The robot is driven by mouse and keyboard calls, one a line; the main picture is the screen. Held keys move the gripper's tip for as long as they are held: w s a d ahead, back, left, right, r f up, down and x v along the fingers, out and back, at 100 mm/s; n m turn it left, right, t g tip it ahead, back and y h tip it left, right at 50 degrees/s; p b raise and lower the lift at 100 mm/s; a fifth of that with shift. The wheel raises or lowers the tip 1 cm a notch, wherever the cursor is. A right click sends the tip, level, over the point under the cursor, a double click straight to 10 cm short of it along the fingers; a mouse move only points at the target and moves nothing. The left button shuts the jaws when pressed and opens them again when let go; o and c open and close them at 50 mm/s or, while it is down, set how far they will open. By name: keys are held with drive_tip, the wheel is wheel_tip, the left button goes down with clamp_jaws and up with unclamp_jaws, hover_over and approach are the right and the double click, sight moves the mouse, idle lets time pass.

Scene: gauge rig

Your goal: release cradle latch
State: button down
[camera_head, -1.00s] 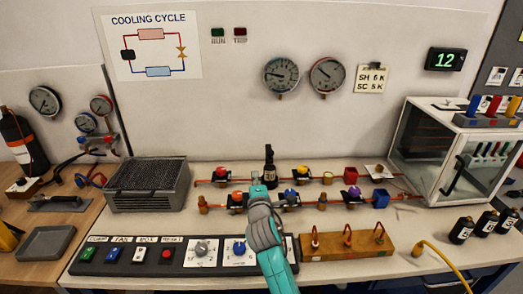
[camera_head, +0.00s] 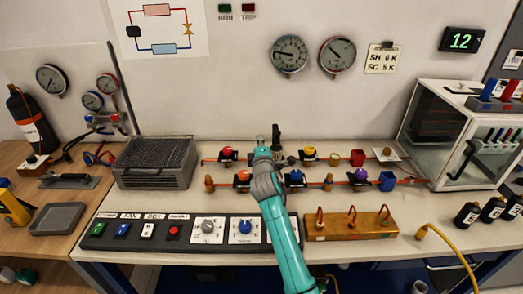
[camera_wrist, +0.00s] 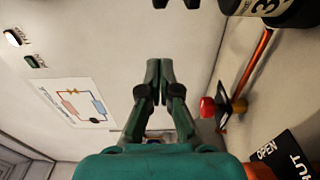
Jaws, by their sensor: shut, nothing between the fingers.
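My gripper (camera_head: 263,141) is over the back middle of the bench, close to a small dark bottle-shaped object (camera_head: 277,138). In the wrist view my gripper (camera_wrist: 158,66) has its two dark green fingers together with nothing between them. A black object marked with a 3 (camera_wrist: 284,10) is at the top right there, apart from the fingers. I cannot make out a cradle latch with certainty in either view. The arm hides part of the bench.
A copper pipe with a red-knobbed valve (camera_wrist: 209,107) runs right of the fingers. An OPEN/SHUT plate (camera_wrist: 290,155) is at lower right. The wall chart (camera_wrist: 83,104) is at left. A glass-sided case (camera_head: 462,142) stands right; a grey finned box (camera_head: 157,160) stands left.

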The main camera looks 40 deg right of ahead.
drive_tip(key=shift+d, duration=2.25)
drive_tip(key=shift+d, duration=0.1)
